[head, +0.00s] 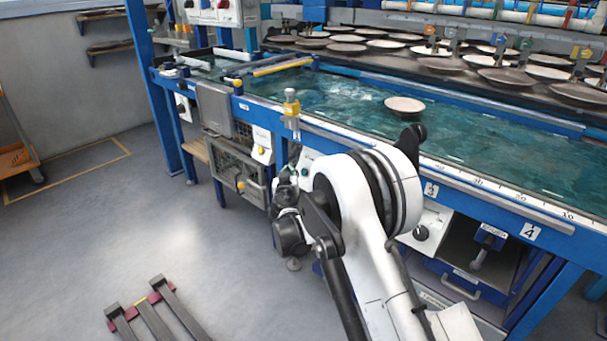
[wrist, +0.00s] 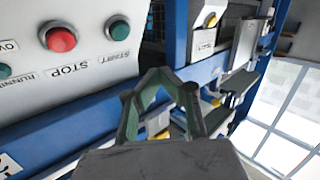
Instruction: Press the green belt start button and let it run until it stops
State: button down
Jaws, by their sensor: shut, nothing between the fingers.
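In the wrist view the green start button (wrist: 118,29) sits on a white panel above the label START. The red stop button (wrist: 59,38) is to its left, above the label STOP. My gripper (wrist: 158,74) is shut and empty, its fingertips below and right of the green button in the picture. I see no contact with the button. In the head view a small green spot shows on the white panel (head: 306,160) beside my wrist; the fingertips are hard to make out there. The green-blue belt (head: 340,96) carries one plate (head: 405,105).
A green lamp labelled RUNNING (wrist: 4,70) is left of the stop button. The blue frame (head: 480,205) runs along the belt front. Several plates stand on the dark rack (head: 400,62) behind. A yellow-topped fitting (head: 291,105) rises at the belt edge. Floor at left is mostly open.

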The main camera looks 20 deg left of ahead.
jog(key=shift+w+d+f+b, duration=0.1)
jog(key=shift+w+d+f, duration=0.35)
jog(key=shift+w, duration=0.3)
jog(key=shift+w+d+f+b, duration=0.2)
jog(key=shift+w+f, duration=0.35)
jog(key=shift+w, duration=0.25)
jog(key=shift+w+d+f+b, duration=0.1)
jog(key=shift+w+d+f, duration=0.35)
jog(key=shift+w, duration=0.3)
jog(key=shift+w+f, duration=0.1)
jog(key=shift+w, duration=0.05)
jog(key=shift+w+f, duration=0.15)
jog(key=shift+w, duration=0.05)
